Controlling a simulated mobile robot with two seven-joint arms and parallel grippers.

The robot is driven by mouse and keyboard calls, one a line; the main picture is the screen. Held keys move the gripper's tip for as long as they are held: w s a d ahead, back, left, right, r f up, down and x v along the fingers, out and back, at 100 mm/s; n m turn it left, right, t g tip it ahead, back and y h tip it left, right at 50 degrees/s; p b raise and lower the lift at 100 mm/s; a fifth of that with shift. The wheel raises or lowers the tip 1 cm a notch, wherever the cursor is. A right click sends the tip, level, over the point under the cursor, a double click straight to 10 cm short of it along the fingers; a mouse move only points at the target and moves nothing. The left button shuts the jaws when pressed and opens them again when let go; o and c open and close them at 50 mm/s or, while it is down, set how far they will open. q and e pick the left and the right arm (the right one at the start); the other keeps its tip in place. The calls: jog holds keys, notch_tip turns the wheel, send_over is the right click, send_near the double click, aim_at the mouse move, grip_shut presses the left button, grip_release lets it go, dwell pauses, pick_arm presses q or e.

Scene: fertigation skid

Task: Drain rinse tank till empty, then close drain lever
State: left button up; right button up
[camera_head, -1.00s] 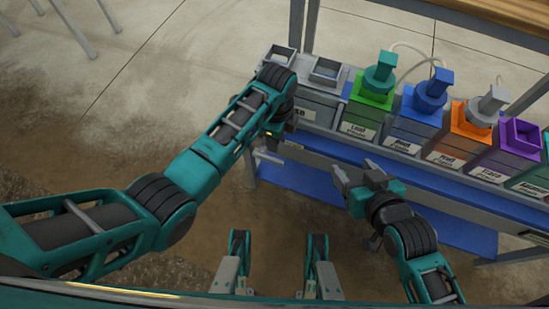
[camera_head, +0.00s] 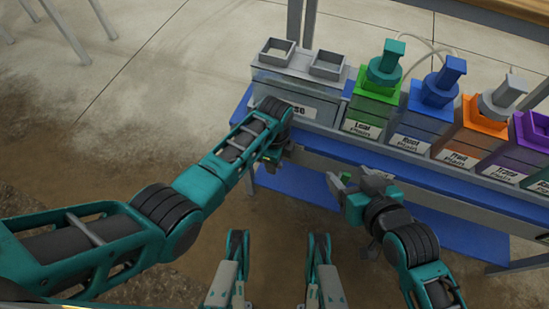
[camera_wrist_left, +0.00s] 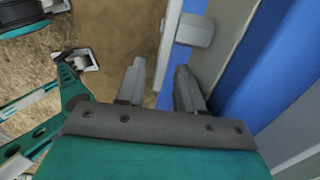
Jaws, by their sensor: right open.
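The grey rinse tank (camera_head: 292,88) stands at the left end of the row on the skid, with two square openings on top. My left arm covers part of its label. The water level is not visible.
Green (camera_head: 376,95), blue (camera_head: 426,110) and orange (camera_head: 476,128) containers with capped tops stand right of the tank, then a purple one (camera_head: 525,145). A blue lower shelf (camera_head: 450,222) runs under them. Open floor (camera_head: 130,130) lies to the left.

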pick_arm(q)
grip_shut()
dwell(1.2)
